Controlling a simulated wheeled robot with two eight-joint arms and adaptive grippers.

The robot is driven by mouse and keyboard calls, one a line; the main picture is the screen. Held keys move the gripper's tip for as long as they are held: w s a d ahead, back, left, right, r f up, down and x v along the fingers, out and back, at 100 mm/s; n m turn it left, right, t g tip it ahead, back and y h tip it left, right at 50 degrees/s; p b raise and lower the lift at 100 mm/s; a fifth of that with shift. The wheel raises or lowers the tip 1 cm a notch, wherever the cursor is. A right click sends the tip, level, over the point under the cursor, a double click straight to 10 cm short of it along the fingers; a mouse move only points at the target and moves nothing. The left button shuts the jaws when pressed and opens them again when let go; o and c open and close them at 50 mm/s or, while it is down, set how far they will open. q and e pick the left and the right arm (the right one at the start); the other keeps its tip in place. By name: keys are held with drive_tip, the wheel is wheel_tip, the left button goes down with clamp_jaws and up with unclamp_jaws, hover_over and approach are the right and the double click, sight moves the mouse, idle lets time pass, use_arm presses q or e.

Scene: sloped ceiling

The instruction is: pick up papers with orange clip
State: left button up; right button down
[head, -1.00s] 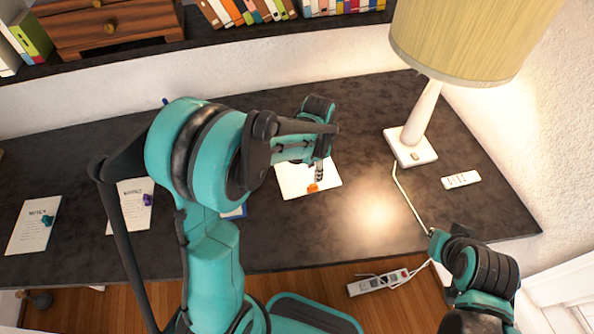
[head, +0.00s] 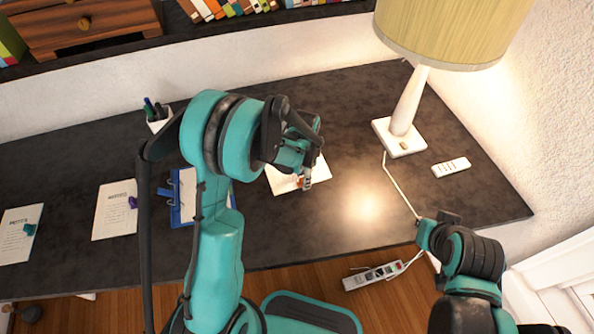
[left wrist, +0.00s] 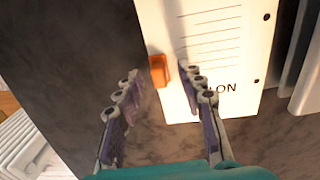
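The papers with the orange clip (head: 318,178) lie on the dark desk, partly covered by my left gripper (head: 306,183) in the head view. In the left wrist view the papers (left wrist: 215,50) show printed lines, and the orange clip (left wrist: 159,71) sits on their left edge. The left gripper (left wrist: 158,84) is open and empty there, one finger on each side of the clip in the picture. Contact cannot be told. My right gripper (head: 427,232) is beyond the desk's front edge at the right; its fingers are too small to read.
A lamp (head: 405,110) and a white remote (head: 451,167) are at the right. A blue clipboard (head: 176,214), papers with a purple clip (head: 113,212), papers with a teal clip (head: 17,238) and a pen cup (head: 158,122) are at the left. A power strip (head: 372,277) lies below.

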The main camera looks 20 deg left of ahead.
use_arm(q)
clamp_jaws()
drive_tip(key=shift+r, duration=0.1)
drive_tip(key=shift+r, duration=0.5)
drive_tip(key=s+d+r+p, duration=0.3)
drive_tip(key=d+r+p, duration=0.4)
drive_tip(key=d+r, duration=0.4)
wheel_tip(320, 180, up, 3)
drive_tip(key=shift+s+f, duration=0.1)
drive_tip(key=shift+s, duration=0.25)
